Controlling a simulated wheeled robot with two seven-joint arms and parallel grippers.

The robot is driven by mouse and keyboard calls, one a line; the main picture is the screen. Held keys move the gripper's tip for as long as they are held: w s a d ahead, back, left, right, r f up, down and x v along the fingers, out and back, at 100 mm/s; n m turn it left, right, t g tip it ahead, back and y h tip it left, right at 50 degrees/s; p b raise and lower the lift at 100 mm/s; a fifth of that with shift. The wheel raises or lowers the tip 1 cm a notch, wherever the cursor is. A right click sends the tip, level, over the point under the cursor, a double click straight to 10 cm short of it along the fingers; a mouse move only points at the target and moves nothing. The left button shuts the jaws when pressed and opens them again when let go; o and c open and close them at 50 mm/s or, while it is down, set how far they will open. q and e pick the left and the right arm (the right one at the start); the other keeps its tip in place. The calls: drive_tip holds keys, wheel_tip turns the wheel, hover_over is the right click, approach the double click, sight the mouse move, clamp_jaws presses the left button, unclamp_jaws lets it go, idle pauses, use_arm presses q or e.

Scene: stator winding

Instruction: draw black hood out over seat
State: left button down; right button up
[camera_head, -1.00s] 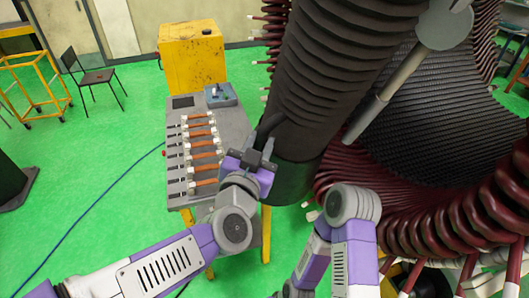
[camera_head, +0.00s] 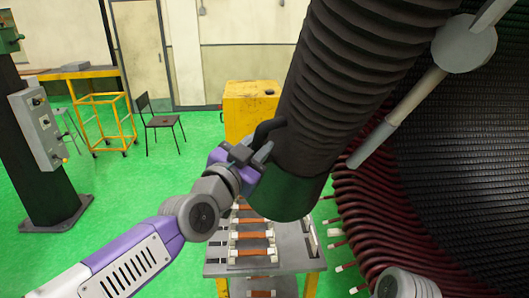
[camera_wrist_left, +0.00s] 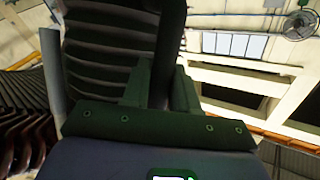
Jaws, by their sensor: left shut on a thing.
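The black hood (camera_head: 345,85) is a thick ribbed hose hanging down from the top of the head view, with a dark green collar (camera_head: 287,196) at its lower end. My left gripper (camera_head: 255,152) is shut on a black handle (camera_head: 268,130) at the hood's left side, just above the collar. In the left wrist view the fingers (camera_wrist_left: 160,88) close around the dark handle, with the ribbed hood (camera_wrist_left: 105,55) behind. My right gripper is out of view; only part of my right arm shows. I cannot tell which part is the seat.
A grey table (camera_head: 290,255) with several orange-brown bars lies below the collar, partly hidden by it. The large stator with dark red coils (camera_head: 375,215) fills the right, with a grey rod (camera_head: 400,120) before it. A yellow cabinet (camera_head: 250,105) stands behind; green floor is open at left.

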use_arm(q)
drive_tip(key=shift+s+a, duration=0.1)
drive_tip(key=shift+s, duration=0.05)
drive_tip(key=c, duration=1)
unclamp_jaws()
drive_tip(key=shift+o, duration=0.2)
drive_tip(key=shift+s, duration=0.15)
drive_tip(key=v, duration=0.7)
drive_tip(key=shift+f, duration=0.1)
